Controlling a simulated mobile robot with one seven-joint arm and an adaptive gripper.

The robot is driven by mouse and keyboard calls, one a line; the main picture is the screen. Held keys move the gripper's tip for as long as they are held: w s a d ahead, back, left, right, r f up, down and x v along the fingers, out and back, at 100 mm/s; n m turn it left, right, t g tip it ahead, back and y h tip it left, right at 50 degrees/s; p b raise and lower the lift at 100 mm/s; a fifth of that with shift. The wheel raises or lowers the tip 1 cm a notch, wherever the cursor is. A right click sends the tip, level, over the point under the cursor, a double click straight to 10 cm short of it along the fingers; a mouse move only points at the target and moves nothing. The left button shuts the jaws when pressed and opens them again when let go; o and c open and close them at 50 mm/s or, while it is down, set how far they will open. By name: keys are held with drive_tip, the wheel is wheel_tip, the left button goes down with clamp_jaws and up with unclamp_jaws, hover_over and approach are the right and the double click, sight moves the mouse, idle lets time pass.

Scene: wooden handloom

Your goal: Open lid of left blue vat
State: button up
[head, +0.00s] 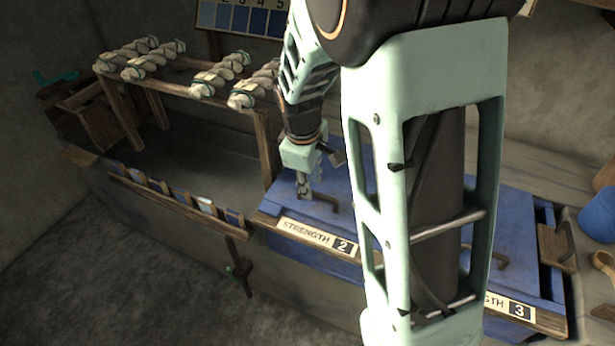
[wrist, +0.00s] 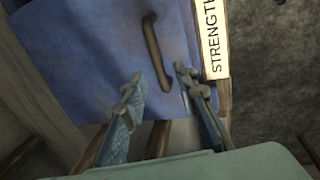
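The left blue vat's lid (head: 343,206) is flat and closed, behind a front board labelled "STRENGTH 2" (head: 315,237). A dark bar handle (head: 325,201) lies on the lid. My gripper (head: 304,190) points down over the lid's left part, close to the handle. In the wrist view, the two fingers of my gripper (wrist: 160,75) are spread with nothing held between them. The handle (wrist: 152,45) runs between and beyond the fingertips over the blue lid (wrist: 95,50). Whether a finger touches the handle or lid cannot be told. My arm hides the lid's right part.
A second blue vat labelled "STRENGTH 3" (head: 520,309) stands to the right, partly behind my arm. A wooden rack (head: 262,140) with twisted pale yarn hanks (head: 219,76) stands to the left. A blue container (head: 600,215) is at the right edge.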

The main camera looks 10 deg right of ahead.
drive_tip(key=shift+w+d+f, duration=0.1)
drive_tip(key=shift+w+f, duration=0.05)
drive_tip(key=shift+f, duration=0.85)
clamp_jaws()
